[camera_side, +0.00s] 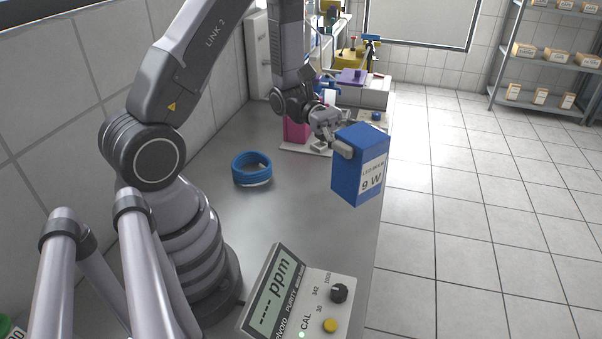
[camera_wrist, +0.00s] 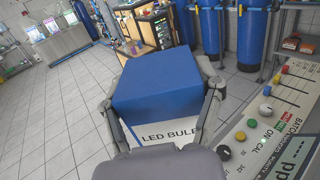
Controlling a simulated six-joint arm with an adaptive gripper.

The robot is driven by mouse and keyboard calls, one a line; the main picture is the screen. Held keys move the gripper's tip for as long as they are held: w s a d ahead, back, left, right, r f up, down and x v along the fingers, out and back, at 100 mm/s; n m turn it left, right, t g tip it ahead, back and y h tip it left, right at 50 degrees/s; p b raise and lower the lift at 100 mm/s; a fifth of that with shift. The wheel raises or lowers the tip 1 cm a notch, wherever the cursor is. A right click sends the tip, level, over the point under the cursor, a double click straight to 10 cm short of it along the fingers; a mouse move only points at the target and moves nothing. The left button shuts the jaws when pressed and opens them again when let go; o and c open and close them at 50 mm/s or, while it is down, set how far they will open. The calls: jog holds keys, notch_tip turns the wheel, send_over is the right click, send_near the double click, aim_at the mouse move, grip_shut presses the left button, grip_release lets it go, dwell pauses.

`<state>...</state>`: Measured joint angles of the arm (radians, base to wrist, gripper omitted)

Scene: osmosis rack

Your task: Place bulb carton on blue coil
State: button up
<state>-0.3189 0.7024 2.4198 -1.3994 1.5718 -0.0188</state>
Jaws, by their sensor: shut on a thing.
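The bulb carton (camera_side: 352,172) is a blue box with a white label reading 9 W. My gripper (camera_side: 345,148) is shut on it near its top and holds it upright, apart from the bench, near the bench's right edge. In the wrist view the carton (camera_wrist: 158,82) fills the middle, between the two fingers of my gripper (camera_wrist: 162,100), with part of an LED bulb label showing. The blue coil (camera_side: 252,168) lies flat on the bench, left of the carton in the side view. The coil does not show in the wrist view.
A purity meter (camera_side: 315,300) with a display and knobs stands at the front of the bench (camera_side: 300,210). A pink box (camera_side: 296,130) and a purple-topped device (camera_side: 352,77) stand farther back. The bench around the coil is clear.

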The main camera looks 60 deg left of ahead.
jog(key=s+a+m+g+y, duration=0.3)
jog(key=s+m+g, duration=0.6)
jog(key=s+g, duration=0.4)
jog(key=s+a+m+g+y, duration=0.7)
jog(key=a+m+y, duration=0.25)
jog(key=y, duration=0.25)
jog(key=w+a+f+m+t+y, duration=0.1)
jog(key=w+a+m+t+y, duration=0.15)
jog(key=a+m+y, duration=0.4)
jog(key=w+a+f+m+t+y, duration=0.2)
jog(key=w+a+m+y, duration=0.1)
jog(key=a+y, duration=0.6)
jog(key=w+a+f, duration=0.9)
jog(key=a+f, duration=0.2)
jog(key=f, duration=0.1)
jog(key=shift+f+m, duration=0.3)
jog(key=shift+f, duration=0.05)
